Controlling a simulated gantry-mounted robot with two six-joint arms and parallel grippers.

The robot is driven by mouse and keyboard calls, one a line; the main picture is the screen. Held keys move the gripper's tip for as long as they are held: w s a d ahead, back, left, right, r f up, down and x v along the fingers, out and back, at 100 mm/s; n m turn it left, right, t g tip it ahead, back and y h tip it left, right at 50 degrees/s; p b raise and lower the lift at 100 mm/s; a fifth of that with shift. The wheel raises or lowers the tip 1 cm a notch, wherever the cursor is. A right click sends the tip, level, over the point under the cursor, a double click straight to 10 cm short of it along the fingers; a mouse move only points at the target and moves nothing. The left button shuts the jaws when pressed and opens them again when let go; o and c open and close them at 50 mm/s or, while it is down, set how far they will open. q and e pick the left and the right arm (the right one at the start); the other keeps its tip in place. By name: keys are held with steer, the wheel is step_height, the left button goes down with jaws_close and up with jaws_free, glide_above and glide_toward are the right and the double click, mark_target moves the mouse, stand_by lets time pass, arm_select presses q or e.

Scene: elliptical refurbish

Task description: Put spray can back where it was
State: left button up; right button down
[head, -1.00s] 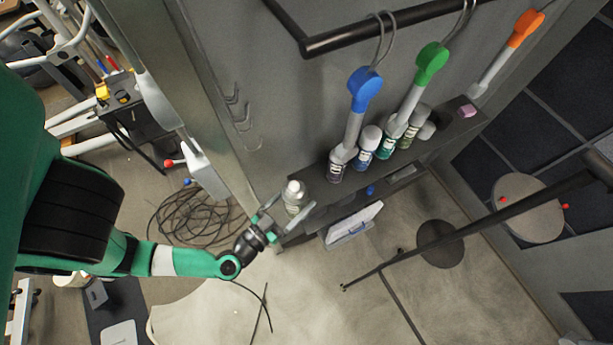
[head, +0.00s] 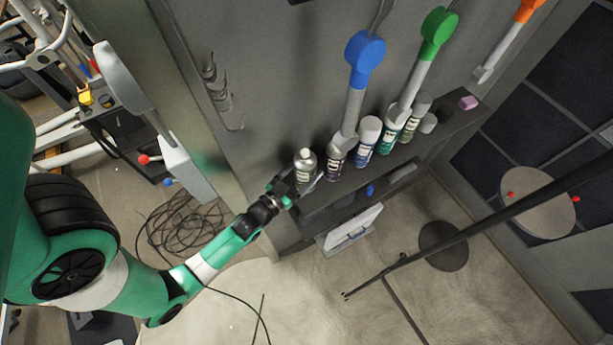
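A grey spray can with a pale cap (head: 305,168) is upright at the left end of the dark wall shelf (head: 310,212), beside a dark can (head: 335,165) in the row. My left gripper (head: 298,188) reaches it from the lower left, with its fingers around the lower part of the can. The fingers look closed on it, though the contact is partly hidden. I cannot tell whether the can's base touches the shelf. My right gripper is out of view.
More cans stand along the shelf, including a blue-and-white one (head: 367,137). Blue-headed (head: 364,60) and green-headed (head: 437,40) tools hang just above them. A white box (head: 350,228) sits below the shelf. A dark bar (head: 470,228) crosses at right. Coiled cable (head: 180,225) lies on the floor.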

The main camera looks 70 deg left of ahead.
arm_select(q)
steer(key=shift+w+a+f, duration=0.25)
steer(key=shift+a+f, duration=0.05)
steer(key=shift+f, duration=0.05)
steer(key=shift+f+b, duration=0.5)
steer(key=shift+f, duration=1)
steer(key=shift+f+b, duration=0.3)
steer(key=o, duration=1.4)
steer(key=shift+c, duration=0.2)
steer(key=shift+r+p, duration=0.3)
steer(key=v, duration=1.2)
steer(key=shift+b, duration=0.35)
steer(key=shift+f, duration=0.1)
